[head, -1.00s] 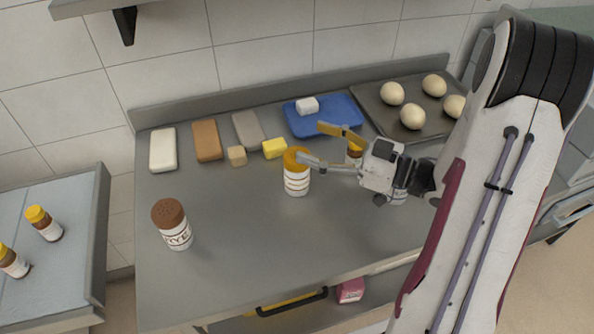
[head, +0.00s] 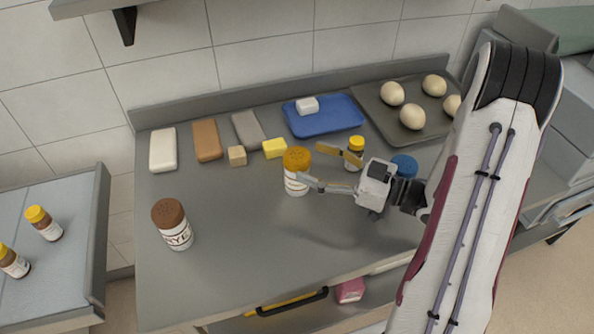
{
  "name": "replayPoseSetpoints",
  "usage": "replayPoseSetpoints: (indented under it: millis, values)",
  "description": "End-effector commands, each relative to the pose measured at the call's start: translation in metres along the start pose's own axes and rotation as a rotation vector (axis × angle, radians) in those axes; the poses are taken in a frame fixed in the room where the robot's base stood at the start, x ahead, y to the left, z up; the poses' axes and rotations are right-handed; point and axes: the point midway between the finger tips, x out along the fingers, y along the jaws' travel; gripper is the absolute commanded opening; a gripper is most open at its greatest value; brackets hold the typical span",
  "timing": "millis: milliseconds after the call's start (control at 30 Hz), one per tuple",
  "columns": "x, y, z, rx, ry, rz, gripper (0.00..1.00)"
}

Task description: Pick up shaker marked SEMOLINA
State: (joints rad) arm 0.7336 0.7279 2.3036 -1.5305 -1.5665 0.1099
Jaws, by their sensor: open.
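A shaker with an orange perforated lid (head: 297,160) and a white label stands upright mid-counter. Its label is partly behind a finger and I cannot read it. Another shaker with a brown lid (head: 174,226) stands at the front left, and its label reads RYE. A blue-lidded container (head: 404,165) stands to the right, mostly hidden behind my gripper and arm. I cannot read SEMOLINA on any of them. My gripper (head: 312,164) is open and empty, its fingers pointing left. The lower finger's tip is at the orange-lidded shaker's right side; whether they touch I cannot tell.
A small yellow-capped bottle (head: 355,144) stands close behind the upper finger. A blue tray (head: 335,122) and a dark tray (head: 376,119) with several pale balls lie at the back. Several blocks (head: 207,140) line the back left. The front middle of the counter is clear.

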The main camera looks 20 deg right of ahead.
Motion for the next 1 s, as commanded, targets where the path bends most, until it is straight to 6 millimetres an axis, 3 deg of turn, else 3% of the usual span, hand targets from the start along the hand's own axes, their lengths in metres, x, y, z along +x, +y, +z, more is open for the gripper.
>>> replayPoseSetpoints:
  millis: [667, 1000]
  values:
    - [0.002, 0.0, 0.009, 0.0, 0.0, 0.0, 0.65]
    - [0.027, -0.001, 0.009, 0.0, 0.0, -0.003, 0.65]
